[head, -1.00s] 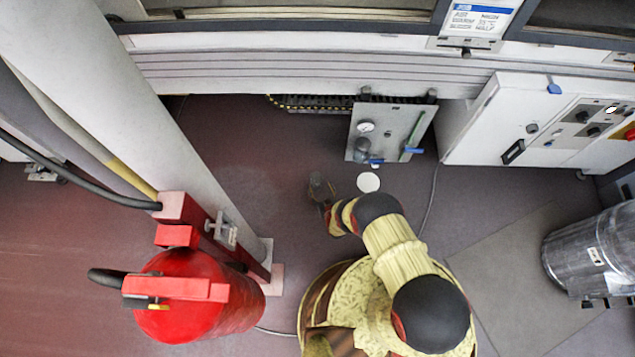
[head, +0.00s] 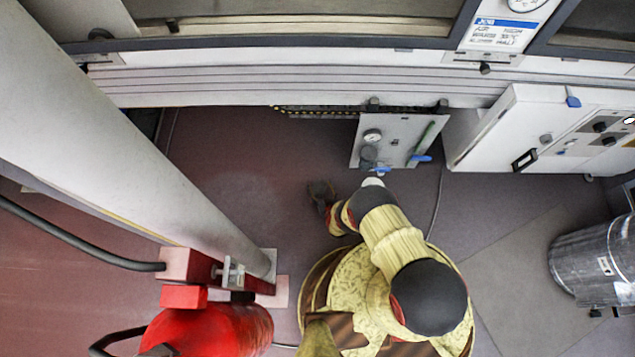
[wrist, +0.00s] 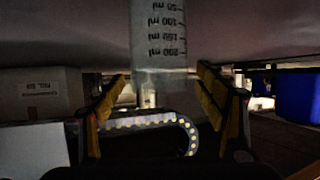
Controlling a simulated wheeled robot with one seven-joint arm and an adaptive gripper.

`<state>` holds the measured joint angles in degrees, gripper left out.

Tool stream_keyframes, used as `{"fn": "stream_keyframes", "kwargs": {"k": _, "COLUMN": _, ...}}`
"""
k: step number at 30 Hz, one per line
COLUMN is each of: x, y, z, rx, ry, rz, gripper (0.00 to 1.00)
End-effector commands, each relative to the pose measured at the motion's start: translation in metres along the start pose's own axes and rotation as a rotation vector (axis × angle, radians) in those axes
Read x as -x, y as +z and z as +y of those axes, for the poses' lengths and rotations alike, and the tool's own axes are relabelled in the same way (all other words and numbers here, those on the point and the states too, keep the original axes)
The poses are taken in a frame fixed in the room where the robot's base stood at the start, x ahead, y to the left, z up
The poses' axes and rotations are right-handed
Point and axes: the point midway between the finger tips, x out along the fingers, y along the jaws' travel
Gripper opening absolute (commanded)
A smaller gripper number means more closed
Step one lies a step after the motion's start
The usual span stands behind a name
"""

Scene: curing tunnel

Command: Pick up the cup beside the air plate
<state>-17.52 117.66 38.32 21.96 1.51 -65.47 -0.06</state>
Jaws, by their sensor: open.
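The cup (head: 372,182) is a small white round shape on the floor side of the air plate (head: 400,138), a grey panel with a gauge and blue handles. My arm hides part of the cup in the head view. In the wrist view the cup (wrist: 158,40) is pale and translucent, with ml marks that read upside down. My gripper (wrist: 161,82) is open there, with one yellow-and-black finger on each side of the cup's lower end in the picture. Contact with the cup cannot be told. In the head view my gripper (head: 320,190) is small and dark, left of the cup.
A red fire extinguisher (head: 215,330) and a slanting grey post (head: 150,130) stand at left. A white control cabinet (head: 530,135) is at upper right, a metal drum (head: 590,265) at right. The wrist view shows a box (wrist: 40,92) and a blue container (wrist: 298,97).

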Motion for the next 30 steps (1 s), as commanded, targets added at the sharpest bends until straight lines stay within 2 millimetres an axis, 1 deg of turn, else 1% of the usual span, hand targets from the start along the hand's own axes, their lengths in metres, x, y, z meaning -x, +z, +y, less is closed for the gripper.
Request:
{"fn": "stream_keyframes", "kwargs": {"k": 3, "x": 0.0028, "y": 0.0035, "z": -0.0005, "rx": 0.0, "ry": 0.0, "rz": -0.001, "gripper": 0.72}}
{"fn": "stream_keyframes", "kwargs": {"k": 9, "x": 0.0025, "y": 0.0031, "z": -0.0005, "rx": 0.0, "ry": 0.0, "rz": 0.0, "gripper": 0.71}}
{"fn": "stream_keyframes", "kwargs": {"k": 30, "x": 0.0024, "y": 0.0031, "z": -0.0004, "rx": 0.0, "ry": 0.0, "rz": -0.001, "gripper": 0.31}}
